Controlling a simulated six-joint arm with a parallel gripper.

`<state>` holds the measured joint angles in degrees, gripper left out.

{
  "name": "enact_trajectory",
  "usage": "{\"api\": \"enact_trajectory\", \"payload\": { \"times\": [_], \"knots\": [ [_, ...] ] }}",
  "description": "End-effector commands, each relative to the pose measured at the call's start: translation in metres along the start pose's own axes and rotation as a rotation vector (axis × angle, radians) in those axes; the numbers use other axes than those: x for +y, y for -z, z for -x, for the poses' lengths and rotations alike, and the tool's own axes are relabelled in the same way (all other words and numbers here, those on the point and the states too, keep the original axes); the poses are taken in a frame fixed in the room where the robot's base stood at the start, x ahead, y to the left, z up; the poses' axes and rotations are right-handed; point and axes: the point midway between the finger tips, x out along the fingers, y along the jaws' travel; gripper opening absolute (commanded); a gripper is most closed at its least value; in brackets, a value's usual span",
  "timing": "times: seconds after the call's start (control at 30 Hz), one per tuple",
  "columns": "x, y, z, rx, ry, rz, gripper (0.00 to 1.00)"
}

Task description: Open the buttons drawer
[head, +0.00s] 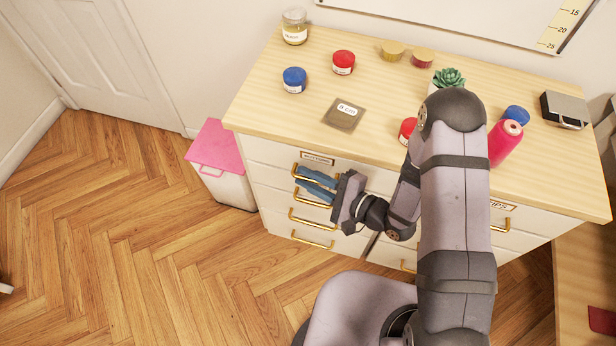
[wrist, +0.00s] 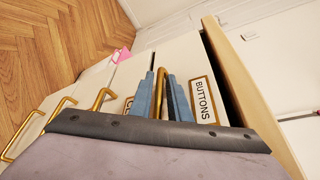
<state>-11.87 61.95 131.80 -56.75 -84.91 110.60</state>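The buttons drawer (head: 268,152) is the top left drawer of the white cabinet. Its framed label (head: 318,158) reads BUTTONS in the wrist view (wrist: 204,100). Its brass handle (wrist: 162,88) stands between the two blue fingers of my gripper (wrist: 162,76). In the head view my gripper (head: 299,178) reaches the drawer from the right, with its fingers apart, one on each side of the handle. I cannot tell whether either finger touches the handle. A dark gap shows under the countertop edge in the wrist view. The drawer front looks about level with the drawers below.
More drawers with brass handles (head: 312,240) lie below. A pink-lidded bin (head: 218,148) stands left of the cabinet. Jars, a grey labelled square (head: 344,115), a plant (head: 449,78) and a pink spool (head: 505,143) are on the countertop (head: 260,105). The floor at left is clear.

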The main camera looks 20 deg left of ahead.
Motion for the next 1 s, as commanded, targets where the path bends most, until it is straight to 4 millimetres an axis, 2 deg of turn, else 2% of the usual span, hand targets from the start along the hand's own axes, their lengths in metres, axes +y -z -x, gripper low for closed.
{"api": "enact_trajectory", "payload": {
  "times": [0.03,0.1,0.33,0.6,0.87,0.9,0.93,1.0],
  "knots": [
    [0.000,0.000,0.000,0.000,0.000,0.000,0.14],
    [0.000,0.000,0.000,0.000,-0.001,0.000,0.00],
    [0.004,-0.004,0.002,-0.001,-0.004,-0.003,0.00],
    [0.026,-0.033,0.015,-0.001,-0.006,-0.004,0.00],
    [0.026,-0.033,0.015,0.001,-0.005,0.001,0.00],
    [0.026,-0.033,0.015,0.001,-0.005,0.001,0.12],
    [0.026,-0.033,0.015,0.001,-0.004,0.001,0.16],
    [0.026,-0.033,0.015,0.001,-0.004,0.001,0.16]
  ]
}}
